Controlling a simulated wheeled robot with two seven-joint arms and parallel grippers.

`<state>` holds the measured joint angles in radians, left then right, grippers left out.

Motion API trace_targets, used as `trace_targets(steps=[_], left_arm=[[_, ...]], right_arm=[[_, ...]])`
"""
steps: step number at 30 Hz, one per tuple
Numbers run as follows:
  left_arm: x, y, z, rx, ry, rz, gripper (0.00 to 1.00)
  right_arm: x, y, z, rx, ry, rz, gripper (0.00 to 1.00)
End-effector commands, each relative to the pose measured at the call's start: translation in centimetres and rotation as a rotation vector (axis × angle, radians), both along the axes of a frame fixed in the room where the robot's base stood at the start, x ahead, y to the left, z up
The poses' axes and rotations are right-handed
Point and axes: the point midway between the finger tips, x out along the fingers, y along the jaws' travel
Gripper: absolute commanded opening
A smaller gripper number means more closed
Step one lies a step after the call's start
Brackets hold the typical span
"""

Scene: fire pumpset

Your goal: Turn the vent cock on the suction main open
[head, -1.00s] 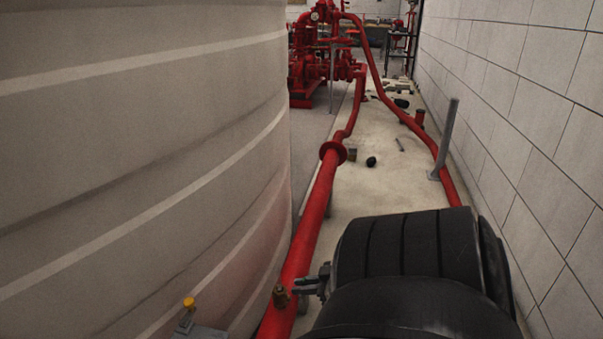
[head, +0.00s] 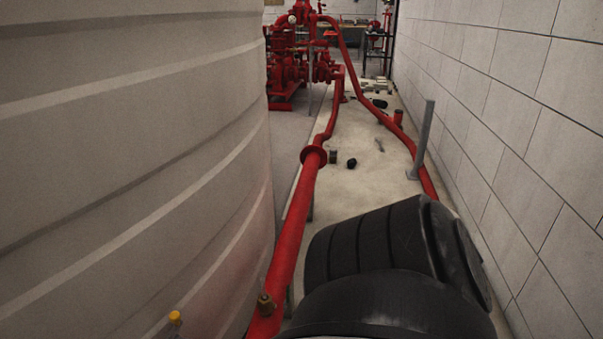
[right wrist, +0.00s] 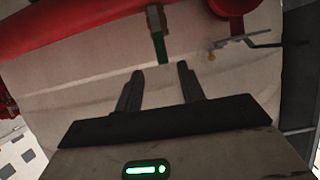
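The suction main is a red pipe (head: 290,235) running away from me along the floor. The vent cock (head: 266,303) is a small brass fitting on its near end. In the right wrist view, the brass cock (right wrist: 155,18) sits against the red pipe, with a green handle (right wrist: 160,47) sticking out toward my gripper. My right gripper (right wrist: 160,72) is open, its two dark fingers pointing at the handle. The handle's end lies just beyond and between the fingertips, apparently untouched. In the head view my dark right arm hides that gripper. My left gripper is not in view.
A large pale tank (head: 130,150) fills the left, close beside the pipe. A yellow knob (head: 175,318) shows low at left. A grey lever (right wrist: 255,40) is near the cock in the right wrist view. A block wall (head: 510,130) bounds the right.

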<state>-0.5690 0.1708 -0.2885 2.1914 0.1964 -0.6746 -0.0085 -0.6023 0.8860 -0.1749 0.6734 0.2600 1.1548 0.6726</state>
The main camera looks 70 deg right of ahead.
Motion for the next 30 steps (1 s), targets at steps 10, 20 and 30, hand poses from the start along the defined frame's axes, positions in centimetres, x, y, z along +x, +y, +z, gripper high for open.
trace_targets(steps=[10, 20, 30], left_arm=[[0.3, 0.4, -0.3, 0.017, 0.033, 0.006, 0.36], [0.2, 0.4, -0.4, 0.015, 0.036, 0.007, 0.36], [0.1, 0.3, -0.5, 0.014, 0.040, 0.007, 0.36]], right_arm=[[-5.0, -0.8, 2.1, 0.000, 0.000, -0.002, 0.39], [-5.4, -0.8, 2.2, 0.000, 0.000, -0.001, 0.39], [-5.3, -0.8, 2.2, 0.000, 0.000, -0.001, 0.39]])
